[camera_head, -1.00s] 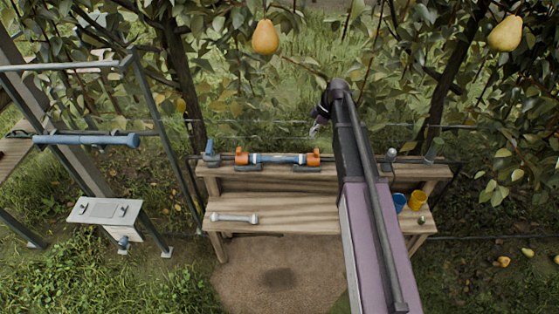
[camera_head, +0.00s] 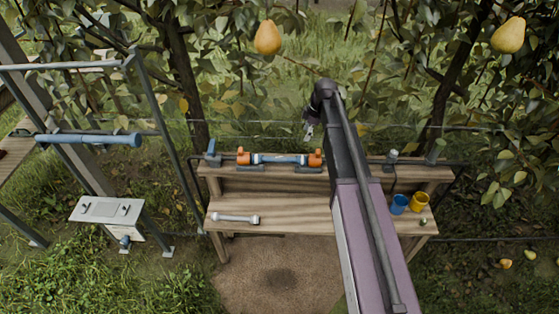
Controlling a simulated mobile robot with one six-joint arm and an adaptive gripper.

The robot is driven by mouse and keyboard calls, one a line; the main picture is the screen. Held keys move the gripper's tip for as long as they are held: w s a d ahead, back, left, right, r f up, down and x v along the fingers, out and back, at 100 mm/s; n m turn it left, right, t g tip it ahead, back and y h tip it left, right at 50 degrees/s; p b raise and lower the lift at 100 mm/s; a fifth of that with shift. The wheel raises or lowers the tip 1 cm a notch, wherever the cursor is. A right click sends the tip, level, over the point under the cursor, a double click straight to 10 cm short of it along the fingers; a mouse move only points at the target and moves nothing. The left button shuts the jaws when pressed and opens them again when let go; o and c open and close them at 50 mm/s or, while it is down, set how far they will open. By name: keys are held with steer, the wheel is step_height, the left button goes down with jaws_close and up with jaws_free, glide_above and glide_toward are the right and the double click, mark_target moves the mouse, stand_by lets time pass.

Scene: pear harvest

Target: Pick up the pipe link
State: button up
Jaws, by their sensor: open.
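A short pale grey pipe link (camera_head: 235,218) with thicker ends lies on the left part of the lower wooden bench shelf (camera_head: 300,212). A blue pipe section (camera_head: 279,159) with orange fittings at both ends sits on the raised back shelf. My gripper (camera_head: 309,132) is small in view, pointing down at the end of my arm. It is open and empty, apart from the pipe link, and appears above and to the right of it in the picture. The fingers are partly lost against the foliage.
A blue cup (camera_head: 399,204) and a yellow cup (camera_head: 418,201) stand on the bench's right side. A metal frame with a blue tube (camera_head: 90,139) and a grey panel (camera_head: 106,210) stand at left. Pears (camera_head: 268,37) hang overhead. The shelf between link and arm is clear.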

mark_target(280, 158)
steer(key=a+h, duration=0.3)
steer(key=a, duration=0.7)
steer(key=shift+w+f, duration=0.2)
steer(key=shift+f, duration=0.15)
steer(key=shift+f, duration=0.15)
step_height(280, 158, down, 8)
steer(key=b, duration=0.8)
steer(key=shift+a+f+b, duration=0.1)
steer(key=shift+f+b, duration=0.05)
steer(key=shift+b, duration=0.2)
steer(key=shift+f, duration=0.15)
steer(key=shift+f+b, duration=2.45)
steer(key=shift+b, duration=0.15)
steer(key=shift+s, duration=0.1)
jaws_close()
